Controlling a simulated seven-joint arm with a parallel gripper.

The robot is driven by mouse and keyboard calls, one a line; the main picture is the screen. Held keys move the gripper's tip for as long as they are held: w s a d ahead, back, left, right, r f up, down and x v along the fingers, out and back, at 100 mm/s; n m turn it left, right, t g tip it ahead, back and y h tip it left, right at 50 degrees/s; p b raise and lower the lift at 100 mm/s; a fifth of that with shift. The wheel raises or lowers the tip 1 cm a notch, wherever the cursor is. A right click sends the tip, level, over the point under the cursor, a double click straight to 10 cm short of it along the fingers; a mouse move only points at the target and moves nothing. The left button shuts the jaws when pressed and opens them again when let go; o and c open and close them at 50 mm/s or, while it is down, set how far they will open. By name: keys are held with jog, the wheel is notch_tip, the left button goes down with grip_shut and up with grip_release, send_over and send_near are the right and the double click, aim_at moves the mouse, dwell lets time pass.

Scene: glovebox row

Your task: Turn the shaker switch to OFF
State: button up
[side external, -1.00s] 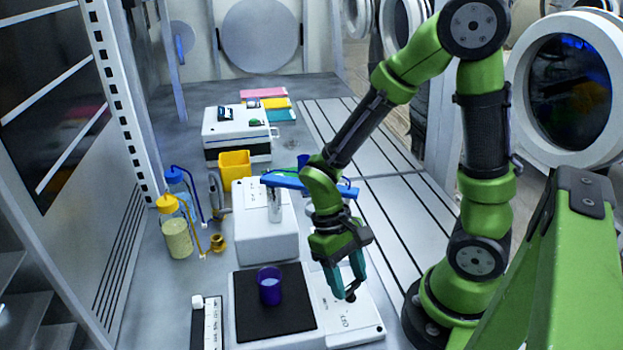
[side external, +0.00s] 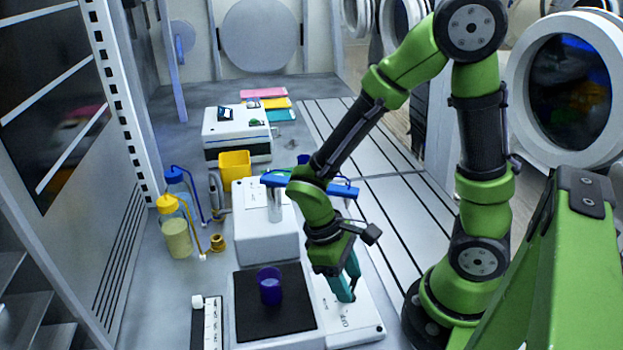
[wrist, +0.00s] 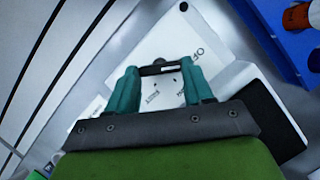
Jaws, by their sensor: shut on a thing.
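The shaker (side external: 237,330) is a white unit with a black mat on top and a white panel (side external: 367,332) at its right. The switch is a small black knob (wrist: 160,70) with a pale mark, seen between my fingertips in the wrist view. My gripper (side external: 347,296) points down at the panel, its teal fingers on either side of the knob. It is shut on the switch. In the side view my fingers hide the knob. The exact angle of the knob is hard to tell.
A dark blue cup (side external: 269,285) stands on the black mat, left of my gripper. Behind are a white unit (side external: 262,238) with a blue bar above it, a yellow bin (side external: 235,167) and bottles (side external: 176,228). Slotted metal floor (side external: 385,190) lies open behind my arm.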

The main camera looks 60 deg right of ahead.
jog(key=shift+n, duration=0.6)
jog(key=o, duration=1)
jog(key=shift+o, duration=0.2)
jog(key=v, duration=1.7)
jog(key=shift+s+a, duration=0.2)
jog(key=shift+a, duration=0.15)
jog(key=s+d+r+m+t+y, duration=0.1)
jog(key=d+r+m+t+y, duration=0.1)
jog(key=d+r+m+t, duration=0.2)
jog(key=m+t, duration=0.3)
jog(key=t, duration=0.4)
jog(key=shift+s+d+t+y, duration=0.15)
jog(key=shift+d+t+y, duration=0.15)
jog(key=shift+t+y, duration=0.1)
